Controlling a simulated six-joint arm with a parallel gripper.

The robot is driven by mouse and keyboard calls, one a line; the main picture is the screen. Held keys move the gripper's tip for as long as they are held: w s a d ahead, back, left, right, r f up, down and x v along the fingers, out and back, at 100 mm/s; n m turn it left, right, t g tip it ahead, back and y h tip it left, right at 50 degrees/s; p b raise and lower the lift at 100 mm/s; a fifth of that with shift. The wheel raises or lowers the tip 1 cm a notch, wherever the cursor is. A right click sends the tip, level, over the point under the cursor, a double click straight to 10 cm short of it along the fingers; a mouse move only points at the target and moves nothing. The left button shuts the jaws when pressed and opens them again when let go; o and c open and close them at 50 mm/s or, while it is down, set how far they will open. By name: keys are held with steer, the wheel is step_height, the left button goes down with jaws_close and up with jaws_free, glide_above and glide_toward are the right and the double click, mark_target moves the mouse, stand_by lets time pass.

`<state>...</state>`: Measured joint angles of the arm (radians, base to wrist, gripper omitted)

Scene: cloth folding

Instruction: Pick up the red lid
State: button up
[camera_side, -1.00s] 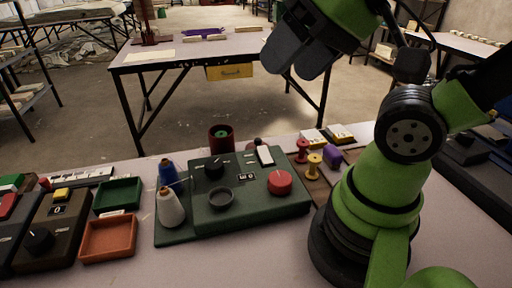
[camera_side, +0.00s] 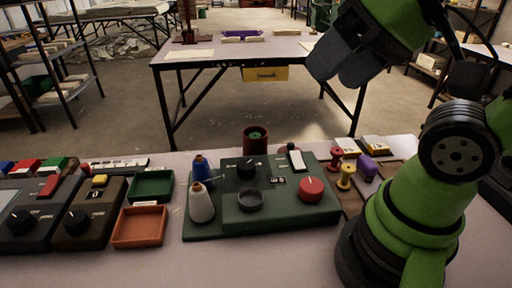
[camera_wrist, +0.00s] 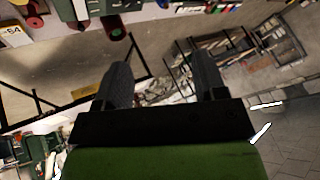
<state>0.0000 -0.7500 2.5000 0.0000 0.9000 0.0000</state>
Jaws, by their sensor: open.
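A round red lid (camera_side: 311,189) sits on the right part of a green panel (camera_side: 262,218) on the near table, in the side view. I cannot pick out the lid surely in the wrist view.
Blue (camera_side: 202,168) and white (camera_side: 201,203) thread cones stand left of the lid. A dark red pot (camera_side: 255,140) is behind the panel. Red (camera_side: 336,158) and yellow (camera_side: 346,177) spools stand to the right. Green (camera_side: 151,186) and orange (camera_side: 140,227) trays lie at left.

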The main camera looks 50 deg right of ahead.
steer(key=shift+c, duration=1.1)
